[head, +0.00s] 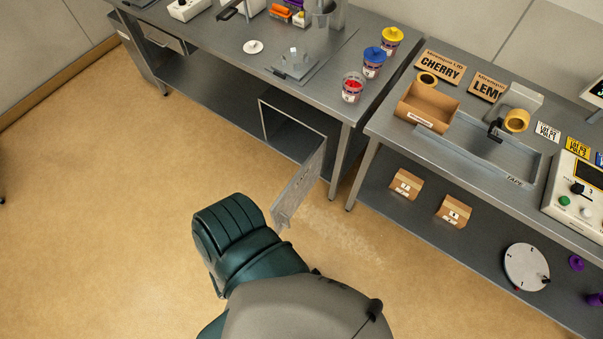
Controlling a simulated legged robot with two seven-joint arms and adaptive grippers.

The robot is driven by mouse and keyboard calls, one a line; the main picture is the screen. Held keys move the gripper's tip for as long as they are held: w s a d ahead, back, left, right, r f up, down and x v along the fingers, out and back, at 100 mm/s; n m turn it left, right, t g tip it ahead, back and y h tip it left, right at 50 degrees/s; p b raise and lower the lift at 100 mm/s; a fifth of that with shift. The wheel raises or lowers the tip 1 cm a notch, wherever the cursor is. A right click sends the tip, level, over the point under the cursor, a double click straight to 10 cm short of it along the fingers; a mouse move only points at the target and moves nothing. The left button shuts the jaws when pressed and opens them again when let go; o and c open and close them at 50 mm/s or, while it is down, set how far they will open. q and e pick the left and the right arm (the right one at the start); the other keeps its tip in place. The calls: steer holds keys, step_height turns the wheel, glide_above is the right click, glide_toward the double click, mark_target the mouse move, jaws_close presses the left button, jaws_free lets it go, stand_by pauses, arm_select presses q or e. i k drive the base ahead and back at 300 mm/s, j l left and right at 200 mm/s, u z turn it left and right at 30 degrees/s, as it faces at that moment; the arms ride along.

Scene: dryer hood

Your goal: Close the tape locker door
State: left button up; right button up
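A grey metal locker (268,122) sits under the left steel bench, near the bench's front right leg. Its door (299,188) stands open, swung out from the locker's right side over the floor. A small mark or handle shows on the door, too small to read. The locker's opening faces the room, and part of its inside shows dark grey. Neither of my grippers is in view. A dark teal and grey part of my own body fills the bottom middle, just below the door's outer end in the picture; I cannot tell whether they touch.
The steel bench (225,62) holds cups with red, blue and yellow tops. A right bench (459,165) holds a cardboard box, tape rolls and a TAPE tray; small cartons (405,185) lie on its lower shelf.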

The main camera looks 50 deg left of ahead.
mark_target(288, 202)
steer(key=u, duration=1.65)
steer(key=k+l, duration=0.1)
steer(key=l, duration=0.15)
steer(key=k+l+u, duration=0.15)
steer(key=i+l, duration=0.05)
